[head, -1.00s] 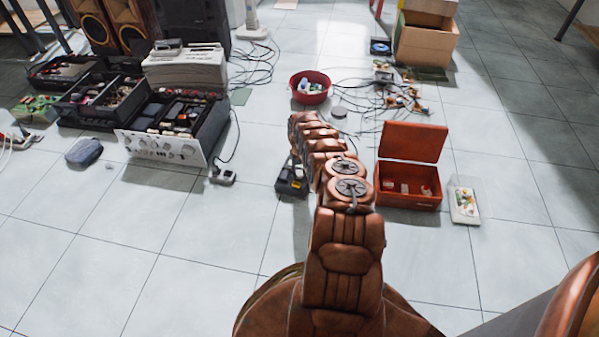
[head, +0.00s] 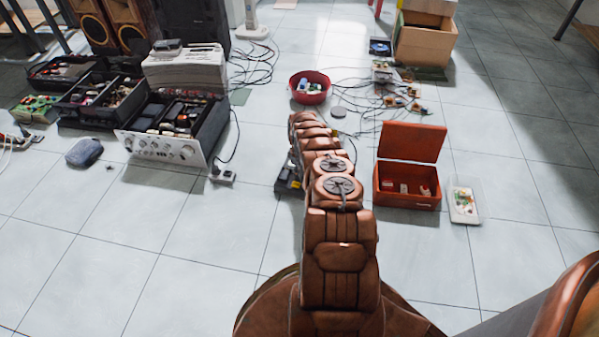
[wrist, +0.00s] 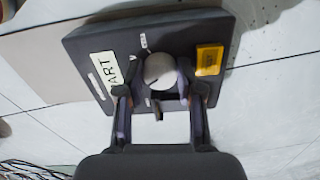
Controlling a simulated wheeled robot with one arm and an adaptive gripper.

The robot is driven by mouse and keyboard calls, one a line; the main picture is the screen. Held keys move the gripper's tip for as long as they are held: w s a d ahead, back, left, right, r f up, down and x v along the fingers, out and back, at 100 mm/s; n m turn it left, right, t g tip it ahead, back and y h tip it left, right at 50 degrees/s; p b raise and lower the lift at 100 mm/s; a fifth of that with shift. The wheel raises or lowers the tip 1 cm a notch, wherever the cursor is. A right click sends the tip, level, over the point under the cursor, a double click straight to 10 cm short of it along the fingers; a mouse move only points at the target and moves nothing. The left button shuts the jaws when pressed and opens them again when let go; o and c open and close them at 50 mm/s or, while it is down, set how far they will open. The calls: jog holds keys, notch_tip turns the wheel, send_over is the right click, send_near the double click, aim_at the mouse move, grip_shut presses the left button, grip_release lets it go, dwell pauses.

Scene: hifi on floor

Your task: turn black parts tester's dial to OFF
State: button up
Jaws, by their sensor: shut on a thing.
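The black parts tester (wrist: 205,30) lies on the floor beneath my gripper in the wrist view. It bears a white label (wrist: 108,75) with partly readable letters, a yellow label (wrist: 209,60) and a round grey dial (wrist: 160,71) with a dark pointer mark. My gripper (wrist: 157,88) has its two fingers on either side of the dial and is shut on it. The small marks around the dial are too small to read. In the head view the tester (head: 284,181) is mostly hidden behind my arm.
An open red box (head: 408,205) stands right of my arm, with a white tray of parts (head: 464,200) beside it. A red bowl (head: 310,97) and loose cables lie beyond. An opened amplifier (head: 160,148) stands at left. The front left floor is clear.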

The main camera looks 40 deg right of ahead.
jog(key=n, duration=0.4)
jog(key=shift+d, duration=0.15)
jog(key=shift+n, duration=1.8)
jog(key=shift+b, duration=0.3)
jog(key=o, duration=1.2)
jog(key=shift+c, duration=0.2)
notch_tip(320, 180, up, 12)
